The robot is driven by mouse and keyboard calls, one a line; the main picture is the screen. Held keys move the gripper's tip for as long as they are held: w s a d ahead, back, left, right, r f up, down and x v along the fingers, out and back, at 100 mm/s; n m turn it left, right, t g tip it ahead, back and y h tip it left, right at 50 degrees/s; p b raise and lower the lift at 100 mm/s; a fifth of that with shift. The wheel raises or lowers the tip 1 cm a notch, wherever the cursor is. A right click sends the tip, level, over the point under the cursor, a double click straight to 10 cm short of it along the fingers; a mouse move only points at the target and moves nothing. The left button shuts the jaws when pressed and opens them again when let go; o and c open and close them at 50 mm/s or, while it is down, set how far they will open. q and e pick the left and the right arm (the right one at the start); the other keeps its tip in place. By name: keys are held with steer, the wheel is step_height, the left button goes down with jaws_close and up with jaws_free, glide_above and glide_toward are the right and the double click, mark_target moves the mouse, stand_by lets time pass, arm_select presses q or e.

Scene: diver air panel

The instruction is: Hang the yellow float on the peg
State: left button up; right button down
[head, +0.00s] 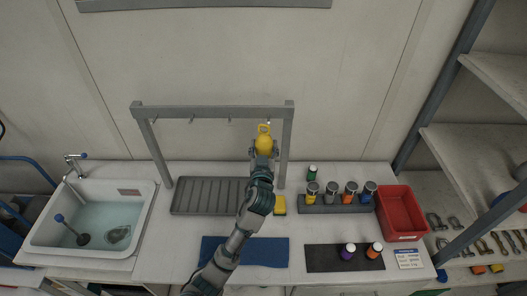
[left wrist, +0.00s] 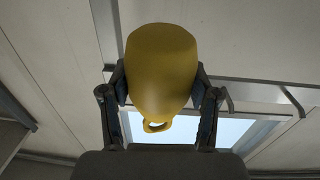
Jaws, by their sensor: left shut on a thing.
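The yellow float (head: 264,144) is up near the right end of the grey rack's crossbar (head: 210,111), with its loop on top. My left gripper (head: 264,150) is shut on it from below. In the left wrist view the float (left wrist: 162,70) sits between the two fingers (left wrist: 162,100), its loop (left wrist: 157,126) showing at the lower end. Small pegs (head: 192,121) hang along the crossbar; one hooked peg (left wrist: 292,102) shows in the left wrist view, apart from the float. Whether the loop touches a peg in the head view I cannot tell. My right gripper is not in view.
Below the rack is a ribbed grey tray (head: 207,208). A sink (head: 40,225) with water is at left. At right stand several canisters in a holder (head: 335,209), a red bin (head: 402,214) and a dark mat (head: 325,263). A blue mat (head: 270,252) lies in front.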

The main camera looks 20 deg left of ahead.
mark_target(271, 141)
arm_select(q)
steer(key=shift+w+d+r, duration=0.1)
steer(key=shift+w+d, duration=0.65)
steer(key=shift+d, duration=0.1)
steer(key=shift+w+d+b, duration=0.2)
steer(key=shift+w+b, duration=0.2)
steer(key=shift+w, duration=0.15)
steer(key=shift+c, duration=0.5)
steer(key=shift+w+a, duration=0.2)
steer(key=shift+a, duration=0.05)
steer(key=shift+c, duration=1.3)
steer(key=shift+w+a+f+b, duration=0.15)
steer(key=shift+w+a, duration=0.3)
steer(key=shift+a, duration=0.15)
steer(key=shift+w+a+f+b, duration=0.1)
steer(key=shift+w+a+b, duration=0.05)
steer(key=shift+w+a, duration=0.35)
jaws_close()
steer(key=shift+w+f+b, duration=0.3)
steer(key=shift+w, duration=0.2)
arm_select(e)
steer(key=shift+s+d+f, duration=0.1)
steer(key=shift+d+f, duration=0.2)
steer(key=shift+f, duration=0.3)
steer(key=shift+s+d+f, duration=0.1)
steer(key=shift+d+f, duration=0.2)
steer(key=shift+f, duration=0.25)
